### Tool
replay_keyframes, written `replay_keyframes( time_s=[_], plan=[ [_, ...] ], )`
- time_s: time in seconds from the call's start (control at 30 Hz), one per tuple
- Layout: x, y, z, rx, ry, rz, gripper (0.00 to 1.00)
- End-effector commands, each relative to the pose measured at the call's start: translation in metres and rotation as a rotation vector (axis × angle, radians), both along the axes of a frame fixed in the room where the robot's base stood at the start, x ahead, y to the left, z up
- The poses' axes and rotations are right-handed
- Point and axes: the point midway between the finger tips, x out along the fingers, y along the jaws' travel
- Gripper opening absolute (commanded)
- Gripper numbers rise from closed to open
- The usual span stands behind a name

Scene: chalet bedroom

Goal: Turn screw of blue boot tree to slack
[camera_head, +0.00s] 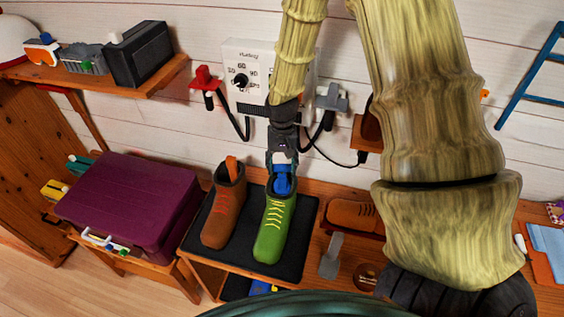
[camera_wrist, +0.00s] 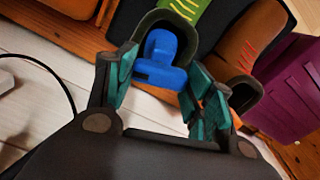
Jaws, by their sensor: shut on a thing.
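The blue boot tree (camera_head: 283,184) sits in the opening of a green boot (camera_head: 271,230) with yellow laces. The boot stands upright on a dark mat (camera_head: 297,243). My gripper (camera_head: 282,160) reaches down from above onto the top of the boot tree. In the wrist view the boot tree's blue screw handle (camera_wrist: 160,62) lies between the teal-padded fingers of my gripper (camera_wrist: 162,76), which is shut on it. The screw's thread and the lower part of the boot tree are hidden inside the boot. The exact finger contact is hard to see.
A brown boot (camera_head: 223,214) with an orange boot tree (camera_head: 231,167) stands close left of the green boot. A purple case (camera_head: 130,205) lies further left. A dial panel (camera_head: 245,66) is on the wall behind.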

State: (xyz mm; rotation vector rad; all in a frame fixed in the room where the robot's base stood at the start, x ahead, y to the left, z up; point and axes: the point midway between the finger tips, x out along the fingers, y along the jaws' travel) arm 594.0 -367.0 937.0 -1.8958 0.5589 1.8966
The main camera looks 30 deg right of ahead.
Motion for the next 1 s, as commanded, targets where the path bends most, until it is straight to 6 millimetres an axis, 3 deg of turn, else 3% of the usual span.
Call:
replay_keyframes(
  time_s=[0.4, 0.43, 0.53, 1.0],
  plan=[
    [0.0001, 0.0001, 0.0, 0.0, 0.0, 0.026, 0.29],
    [0.0001, 0.0001, 0.0, 0.0, 0.0, 0.026, 0.58],
    [0.0, 0.0001, 0.0, 0.0, 0.0, 0.026, 0.75],
    [0.0005, 0.0, 0.0074, 0.0, -0.002, 0.026, 0.75]
  ],
)
